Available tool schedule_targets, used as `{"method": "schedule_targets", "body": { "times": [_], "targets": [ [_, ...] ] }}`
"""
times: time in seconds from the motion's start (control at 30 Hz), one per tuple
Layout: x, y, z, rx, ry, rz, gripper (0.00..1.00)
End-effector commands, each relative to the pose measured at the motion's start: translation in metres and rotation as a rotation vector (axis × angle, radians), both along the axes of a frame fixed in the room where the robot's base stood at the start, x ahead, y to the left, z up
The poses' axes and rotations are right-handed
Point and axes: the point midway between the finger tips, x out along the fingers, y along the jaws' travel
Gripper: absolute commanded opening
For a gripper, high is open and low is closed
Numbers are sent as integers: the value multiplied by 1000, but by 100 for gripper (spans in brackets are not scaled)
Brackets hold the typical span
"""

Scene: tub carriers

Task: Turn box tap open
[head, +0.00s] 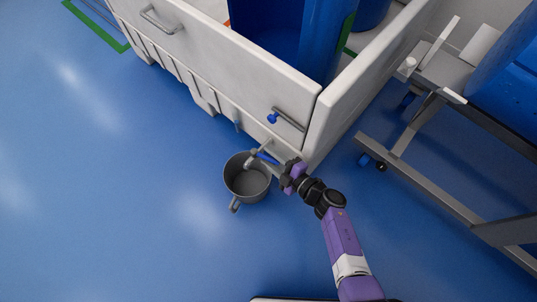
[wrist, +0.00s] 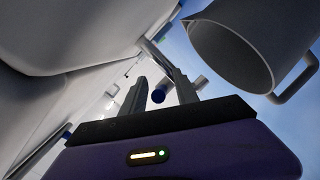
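A second blue knob (head: 272,118) and a metal bar handle (head: 289,119) are on the box wall above. A wheeled metal frame (head: 440,189) with a blue tub stands at right. The blue floor (head: 100,190) at left is clear.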

Motion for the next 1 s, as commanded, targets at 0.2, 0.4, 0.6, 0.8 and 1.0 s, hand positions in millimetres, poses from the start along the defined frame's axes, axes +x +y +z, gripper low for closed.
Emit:
{"method": "schedule_targets", "body": {
  "times": [0.2,0.4,0.6,0.8,1.0],
  "targets": [
    [-24,-28,11,0,3,-5,36],
    [-40,-46,15,0,2,-3,36],
    [-45,-51,15,0,1,-2,36],
    [-44,-50,15,0,1,-2,30],
    [-45,-31,23,1,-12,38,0]
  ]
}}
